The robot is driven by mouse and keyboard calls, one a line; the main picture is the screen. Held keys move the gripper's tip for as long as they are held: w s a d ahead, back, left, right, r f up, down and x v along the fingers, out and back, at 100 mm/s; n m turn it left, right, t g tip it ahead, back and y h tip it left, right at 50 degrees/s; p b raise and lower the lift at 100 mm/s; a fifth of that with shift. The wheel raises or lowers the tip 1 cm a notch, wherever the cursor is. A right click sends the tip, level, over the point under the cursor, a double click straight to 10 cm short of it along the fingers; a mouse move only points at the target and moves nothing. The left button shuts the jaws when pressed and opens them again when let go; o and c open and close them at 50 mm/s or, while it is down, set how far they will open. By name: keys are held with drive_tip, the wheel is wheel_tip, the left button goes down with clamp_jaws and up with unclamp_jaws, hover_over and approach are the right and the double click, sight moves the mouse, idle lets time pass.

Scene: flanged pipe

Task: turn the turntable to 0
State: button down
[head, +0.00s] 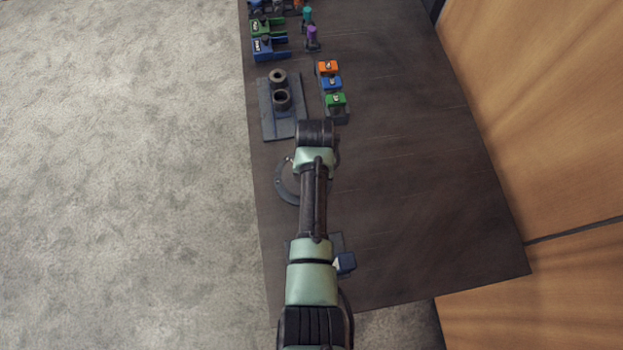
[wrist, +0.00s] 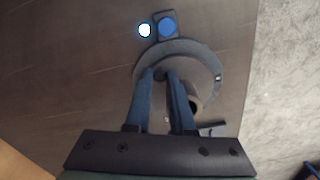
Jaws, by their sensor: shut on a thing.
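The turntable (head: 286,185) is a dark grey disc on the table, partly covered by my arm in the head view. In the wrist view its rim (wrist: 207,60) curves around my fingers, with a small pale mark at its right side. My gripper (wrist: 161,76) is shut on a small dark knob (wrist: 160,73) at the turntable, between the fingertips. A brownish cylindrical part (wrist: 194,100) shows beside the right finger, partly hidden. My gripper is hidden under my arm in the head view. No number on the turntable can be read.
A blue button (wrist: 168,27) and a glowing white light (wrist: 145,30) sit beside the turntable. A grey plate (head: 268,112) with two upright cylinders stands beyond it. Orange, blue and green blocks (head: 336,101) stand nearby. The table's right side (head: 420,190) is clear.

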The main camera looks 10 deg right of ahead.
drive_tip(key=shift+w+d+n, duration=0.25)
drive_tip(key=shift+d+n, duration=0.05)
drive_tip(key=shift+n, duration=0.55)
drive_tip(key=shift+w+d+n, duration=0.2)
drive_tip(key=shift+d+n, duration=0.05)
drive_tip(key=shift+n, duration=0.6)
drive_tip(key=shift+w+d+n, duration=0.2)
drive_tip(key=shift+w+n, duration=0.05)
drive_tip(key=shift+n, duration=0.45)
drive_tip(key=shift+w+d+n, duration=0.15)
drive_tip(key=shift+w+n, duration=0.05)
drive_tip(key=shift+n, duration=0.5)
drive_tip(key=shift+w+d+n+b, duration=0.15)
drive_tip(key=shift+w+n+b, duration=0.2)
drive_tip(key=shift+n, duration=0.6)
drive_tip(key=shift+w+d+n+b, duration=0.2)
drive_tip(key=shift+w+n, duration=0.15)
drive_tip(key=shift+n, duration=0.6)
drive_tip(key=shift+w+n, duration=0.35)
drive_tip(key=shift+n, duration=0.65)
drive_tip(key=shift+w+r+n, duration=0.1)
drive_tip(key=shift+w+n, duration=0.1)
drive_tip(key=shift+n, duration=0.2)
drive_tip(key=c, duration=0.8)
unclamp_jaws()
drive_tip(key=shift+o, duration=0.2)
drive_tip(key=shift+s, duration=0.1)
wheel_tip(320, 180, up, 13)
drive_tip(key=b, duration=0.1)
